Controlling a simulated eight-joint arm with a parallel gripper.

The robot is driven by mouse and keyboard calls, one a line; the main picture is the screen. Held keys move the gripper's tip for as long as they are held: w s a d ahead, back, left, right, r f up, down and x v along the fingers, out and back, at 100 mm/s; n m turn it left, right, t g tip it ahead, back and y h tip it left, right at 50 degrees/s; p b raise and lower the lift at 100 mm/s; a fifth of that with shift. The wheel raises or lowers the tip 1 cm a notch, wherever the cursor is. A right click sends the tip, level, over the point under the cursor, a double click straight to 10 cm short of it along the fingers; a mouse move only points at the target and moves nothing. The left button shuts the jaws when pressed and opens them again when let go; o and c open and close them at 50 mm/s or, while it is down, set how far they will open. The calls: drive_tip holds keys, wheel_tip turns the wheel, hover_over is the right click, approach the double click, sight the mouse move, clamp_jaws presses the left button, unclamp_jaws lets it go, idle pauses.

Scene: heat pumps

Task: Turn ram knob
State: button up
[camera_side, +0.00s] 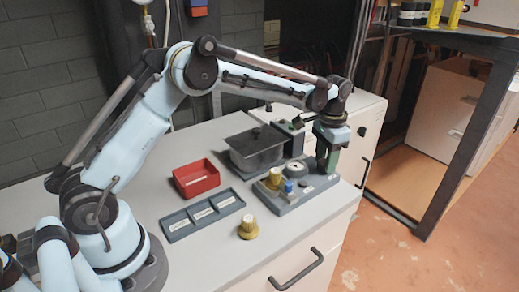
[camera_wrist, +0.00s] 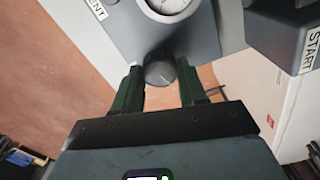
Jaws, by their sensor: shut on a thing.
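A dark round knob (camera_wrist: 160,72) sits at the edge of the grey panel (camera_wrist: 185,38) in the wrist view, below a white dial gauge (camera_wrist: 168,6). I take it for the ram knob; its own label is not readable. My gripper (camera_wrist: 159,68) has its two green fingers on either side of the knob and is shut on it. In the side view my gripper (camera_side: 327,166) points down at the right end of the grey panel (camera_side: 300,197), and the gripped knob cannot be made out there.
A labelled grey tray (camera_side: 203,213), red bin (camera_side: 197,178) and dark lidded box (camera_side: 256,148) are further left. A box labelled START (camera_wrist: 285,35) is close by.

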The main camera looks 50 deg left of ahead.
drive_tip(key=shift+m, duration=1.7)
drive_tip(key=o, duration=1.1)
drive_tip(key=shift+c, duration=0.2)
wheel_tip(320, 180, up, 12)
drive_tip(key=shift+r, duration=0.1)
